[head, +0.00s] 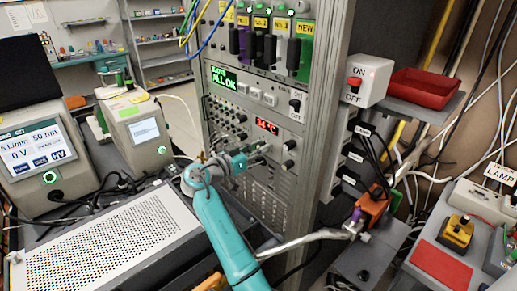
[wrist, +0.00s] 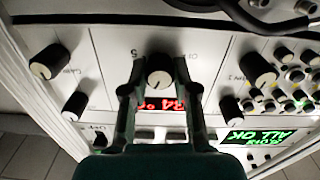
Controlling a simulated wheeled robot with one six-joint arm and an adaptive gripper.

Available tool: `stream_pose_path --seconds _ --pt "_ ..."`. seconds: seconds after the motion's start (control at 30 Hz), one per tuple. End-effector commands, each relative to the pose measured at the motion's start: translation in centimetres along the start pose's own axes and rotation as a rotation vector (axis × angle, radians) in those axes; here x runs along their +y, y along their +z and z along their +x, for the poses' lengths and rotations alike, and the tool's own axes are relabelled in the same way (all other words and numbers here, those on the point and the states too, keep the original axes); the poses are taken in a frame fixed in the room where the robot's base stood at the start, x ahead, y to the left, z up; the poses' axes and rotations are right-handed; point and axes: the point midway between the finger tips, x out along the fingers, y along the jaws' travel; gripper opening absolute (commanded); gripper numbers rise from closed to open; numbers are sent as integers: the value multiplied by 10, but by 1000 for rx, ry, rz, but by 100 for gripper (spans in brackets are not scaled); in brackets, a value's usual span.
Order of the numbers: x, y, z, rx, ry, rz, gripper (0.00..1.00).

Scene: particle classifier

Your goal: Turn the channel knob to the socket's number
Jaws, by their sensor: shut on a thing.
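My gripper (wrist: 159,64) has its two fingers on either side of a black knob with a pale face (wrist: 159,78), in the middle of the wrist view. It is shut on this knob. The wrist picture is upside down, and print by the knob reads like "5" and "OFF". I cannot tell the pointer's exact setting. In the head view my gripper (head: 238,161) is at the rack panel, and my arm hides the knob. Small labelled sockets (head: 356,157) sit at the rack's right side, with black cables near them. Their numbers are too small to read.
Other knobs (wrist: 47,61) flank the held one closely. A red temperature display (head: 267,126) and a green "ALL OK" screen (head: 223,80) are on the rack. An ON/OFF switch box (head: 367,80) and a red tray (head: 421,88) stand to the right. A perforated box (head: 105,243) lies at front left.

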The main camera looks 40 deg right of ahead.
Motion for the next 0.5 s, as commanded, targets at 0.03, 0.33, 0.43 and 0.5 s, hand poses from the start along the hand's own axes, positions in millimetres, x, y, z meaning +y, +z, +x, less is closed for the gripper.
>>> stream_pose_path --seconds 0.03,0.33,0.43,0.5 --pt "0 3 0 -3 1 0 0" --pt "0 3 0 -4 1 5 0" --pt "0 3 0 -4 1 4 0" --pt "0 3 0 -4 0 4 43"
